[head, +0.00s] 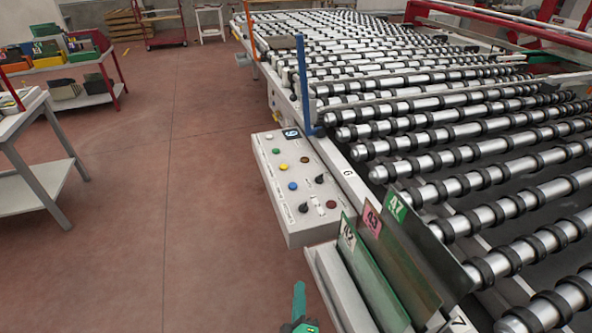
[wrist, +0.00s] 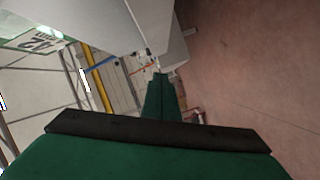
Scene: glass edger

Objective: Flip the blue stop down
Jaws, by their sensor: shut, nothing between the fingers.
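The blue stop (head: 302,75) is a thin blue bar standing upright at the near-left edge of the roller conveyor, just beyond the control box. Its blue foot shows at the base by the rollers. My gripper (head: 299,303) is green and sits at the bottom of the head view, well short of the stop and below the control box. In the wrist view its green fingers (wrist: 160,85) are together with nothing between them.
A grey control box (head: 300,180) with buttons and knobs lies between my gripper and the stop. Numbered glass panes (head: 385,260) stand in a rack right of my gripper. The roller conveyor (head: 440,130) fills the right. Open floor (head: 165,200) lies left, with a table (head: 40,160) and shelves beyond.

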